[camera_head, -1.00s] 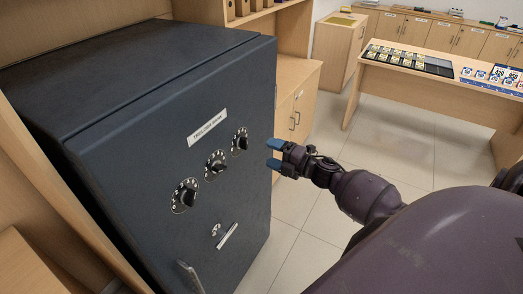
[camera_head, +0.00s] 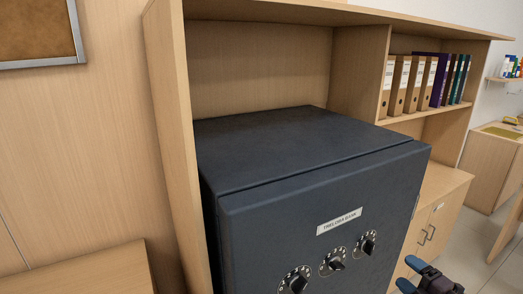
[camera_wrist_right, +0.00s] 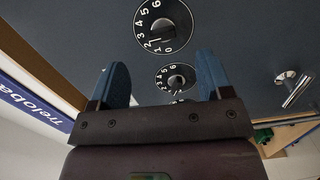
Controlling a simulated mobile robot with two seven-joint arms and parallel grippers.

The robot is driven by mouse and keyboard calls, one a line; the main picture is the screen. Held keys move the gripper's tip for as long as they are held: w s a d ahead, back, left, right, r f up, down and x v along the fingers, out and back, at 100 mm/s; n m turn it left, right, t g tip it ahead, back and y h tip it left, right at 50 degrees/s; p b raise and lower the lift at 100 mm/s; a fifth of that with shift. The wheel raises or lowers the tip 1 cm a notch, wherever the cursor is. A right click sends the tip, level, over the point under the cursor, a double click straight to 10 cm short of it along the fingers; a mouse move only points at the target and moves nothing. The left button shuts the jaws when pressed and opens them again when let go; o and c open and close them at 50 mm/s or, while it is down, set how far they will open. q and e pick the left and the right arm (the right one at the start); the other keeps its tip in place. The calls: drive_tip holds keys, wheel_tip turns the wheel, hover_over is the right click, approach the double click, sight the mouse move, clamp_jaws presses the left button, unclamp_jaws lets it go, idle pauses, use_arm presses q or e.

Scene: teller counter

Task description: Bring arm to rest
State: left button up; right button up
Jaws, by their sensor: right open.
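My right gripper (camera_head: 418,277) shows at the bottom right of the head view, with blue fingertips apart and nothing between them. In the right wrist view my right gripper (camera_wrist_right: 161,84) is also open, its blue fingers pointing at the safe's front. The dark safe (camera_head: 310,150) stands in a wooden cabinet, its door shut. Three numbered dials show on the door (camera_head: 390,205) under a label plate. In the wrist view one dial (camera_wrist_right: 163,27) is near and large, and a second dial (camera_wrist_right: 176,77) lies between the fingers. My left gripper is out of view.
A wooden shelf holds several binders (camera_head: 422,82) at the right. A low cupboard (camera_head: 432,215) stands beside the safe. A silver handle (camera_wrist_right: 290,88) sticks out from the safe's door. A framed board (camera_head: 38,28) hangs at the upper left. Open floor shows at the far right.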

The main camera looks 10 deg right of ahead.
drive_tip(key=s+a+f+m+g+h, duration=0.2)
drive_tip(key=s+a+f+m+h, duration=0.1)
drive_tip(key=s+a+f+m, duration=0.4)
drive_tip(key=s+a+f+m+g+h, duration=0.2)
drive_tip(key=s+a+f+m, duration=0.4)
drive_tip(key=s+m, duration=0.6)
drive_tip(key=s+a+g, duration=0.1)
drive_tip(key=a, duration=0.1)
drive_tip(key=shift+s+a+f+m+h, duration=0.3)
drive_tip(key=shift+a+f+h, duration=0.1)
